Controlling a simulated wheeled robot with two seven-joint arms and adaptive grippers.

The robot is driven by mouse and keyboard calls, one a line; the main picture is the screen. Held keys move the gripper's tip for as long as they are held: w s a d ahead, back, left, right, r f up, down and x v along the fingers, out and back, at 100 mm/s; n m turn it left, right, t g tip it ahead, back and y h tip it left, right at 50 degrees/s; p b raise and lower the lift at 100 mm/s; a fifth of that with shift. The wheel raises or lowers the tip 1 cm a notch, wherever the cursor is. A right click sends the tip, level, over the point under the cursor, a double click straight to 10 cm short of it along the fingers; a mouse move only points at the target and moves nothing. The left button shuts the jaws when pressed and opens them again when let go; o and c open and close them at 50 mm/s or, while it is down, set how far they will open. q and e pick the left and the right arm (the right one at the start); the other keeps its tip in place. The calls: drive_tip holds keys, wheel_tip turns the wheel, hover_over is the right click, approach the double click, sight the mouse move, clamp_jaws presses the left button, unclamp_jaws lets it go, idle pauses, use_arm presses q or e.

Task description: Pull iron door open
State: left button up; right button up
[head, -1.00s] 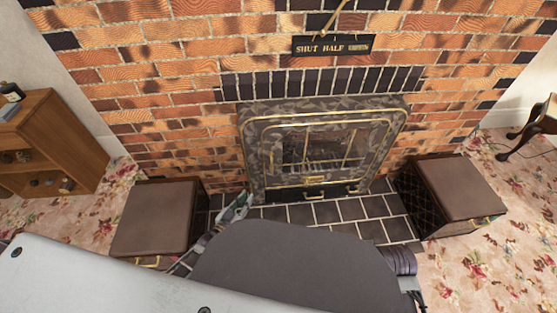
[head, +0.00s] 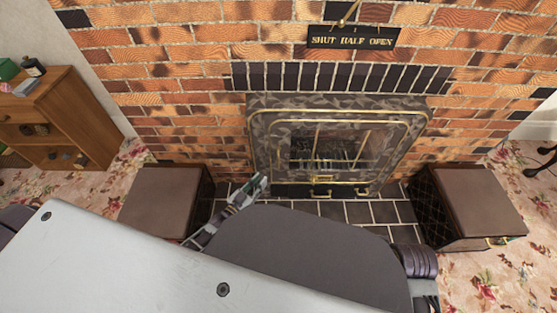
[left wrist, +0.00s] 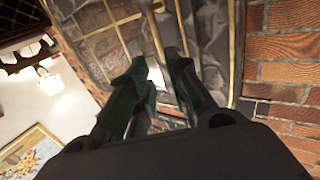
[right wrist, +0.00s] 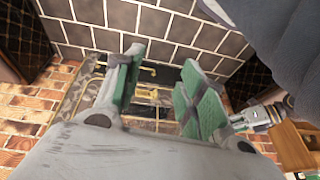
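The iron fireplace door (head: 290,122), leaf-patterned with brass trim and a barred window, looks shut in the head view. Its small brass handle (head: 321,180) sits low at the middle. My left gripper (head: 263,181) is in front of the door's lower left, left of the handle. In the left wrist view its green fingers (left wrist: 155,68) are apart, with the door's patterned surface beyond and nothing clearly held. My right gripper is hidden in the head view. In the right wrist view its fingers (right wrist: 163,75) are wide apart and empty, with the fireplace beyond.
Brown-topped boxes stand left (head: 165,195) and right (head: 480,200) of the dark tiled hearth (head: 380,212). A wooden shelf (head: 75,125) is at far left. A sign (head: 352,37) hangs above. Floral carpet surrounds the hearth.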

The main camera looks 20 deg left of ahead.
sight(278, 160)
use_arm(q)
drive_tip(key=b+x, duration=0.3)
drive_tip(key=x, duration=0.9)
drive_tip(key=shift+f+b, duration=0.15)
drive_tip(key=shift+b, duration=0.2)
drive_tip(key=shift+x, duration=0.8)
use_arm(e)
wheel_tip(278, 160, down, 9)
drive_tip(key=w+a+t+y, duration=0.1)
drive_tip(key=a, duration=0.1)
drive_tip(key=shift+w+a+t+y, duration=0.2)
drive_tip(key=shift+a+t+y, duration=0.1)
drive_tip(key=shift+a, duration=0.05)
use_arm(q)
drive_tip(key=shift+c, duration=0.3)
clamp_jaws()
